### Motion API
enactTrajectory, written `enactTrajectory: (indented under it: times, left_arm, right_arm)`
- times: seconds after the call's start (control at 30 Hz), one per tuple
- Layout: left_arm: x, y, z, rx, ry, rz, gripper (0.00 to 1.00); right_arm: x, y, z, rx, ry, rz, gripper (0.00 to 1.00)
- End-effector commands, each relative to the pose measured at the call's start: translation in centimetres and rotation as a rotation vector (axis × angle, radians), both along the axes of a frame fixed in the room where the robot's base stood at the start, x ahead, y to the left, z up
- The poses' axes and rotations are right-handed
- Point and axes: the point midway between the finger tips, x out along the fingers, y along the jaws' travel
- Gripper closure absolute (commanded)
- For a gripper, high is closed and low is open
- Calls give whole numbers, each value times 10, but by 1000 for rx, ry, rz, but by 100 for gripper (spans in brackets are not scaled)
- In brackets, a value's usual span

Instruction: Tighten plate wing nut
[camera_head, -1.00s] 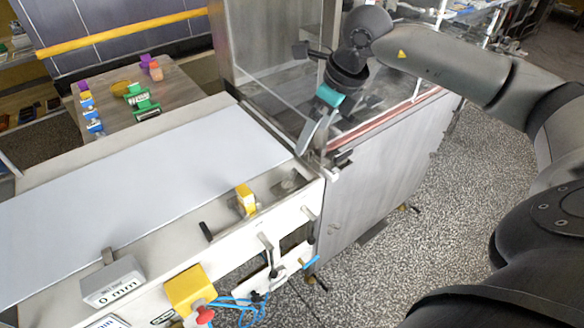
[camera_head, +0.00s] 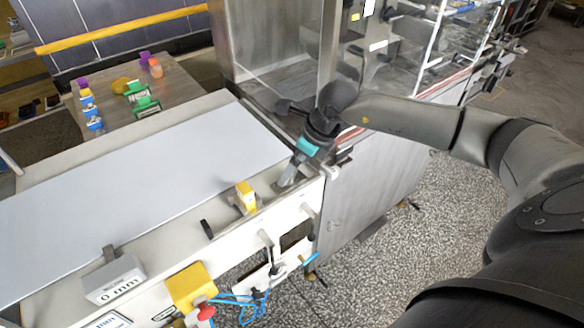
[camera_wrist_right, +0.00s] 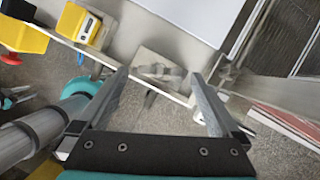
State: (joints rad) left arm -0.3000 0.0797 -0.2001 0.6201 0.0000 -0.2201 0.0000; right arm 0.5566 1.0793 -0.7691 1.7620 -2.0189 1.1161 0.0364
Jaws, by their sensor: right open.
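The small metal plate with the wing nut (camera_wrist_right: 160,72) shows in the right wrist view, on the pale machine frame just beyond and between my fingertips. The nut looks grey and blurred, so its exact angle is unclear. My right gripper (camera_wrist_right: 158,80) is open, with one finger to each side of the plate in that picture and nothing held. In the head view my right gripper (camera_head: 286,183) points down at the frame's right end and mostly hides the plate. Contact with the nut cannot be made out. My left gripper is not in view.
A yellow block (camera_head: 246,196) stands on the frame just left of my right gripper. A "0 mm" display (camera_head: 114,280) and a yellow box with a red knob (camera_head: 190,288) are at the front. A steel cabinet (camera_head: 370,190) is at right. The white belt (camera_head: 140,190) is clear.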

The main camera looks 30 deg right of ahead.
Motion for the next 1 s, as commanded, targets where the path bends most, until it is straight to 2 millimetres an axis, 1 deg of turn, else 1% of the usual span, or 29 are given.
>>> enactTrajectory:
  times: [0.03,0.1,0.2,0.5,0.53,1.0]
  left_arm:
    - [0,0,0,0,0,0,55]
    - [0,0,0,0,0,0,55]
    - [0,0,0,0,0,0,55]
    - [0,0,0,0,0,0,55]
    - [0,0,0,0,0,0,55]
    - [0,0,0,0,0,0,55]
  right_arm:
    - [2,2,-6,2,2,0,0]
    - [5,3,-12,1,1,-1,0]
    - [7,3,-18,0,-1,0,0]
    - [8,4,-20,0,0,0,0]
    - [8,4,-20,0,0,0,1]
    - [7,3,-19,0,0,0,54]
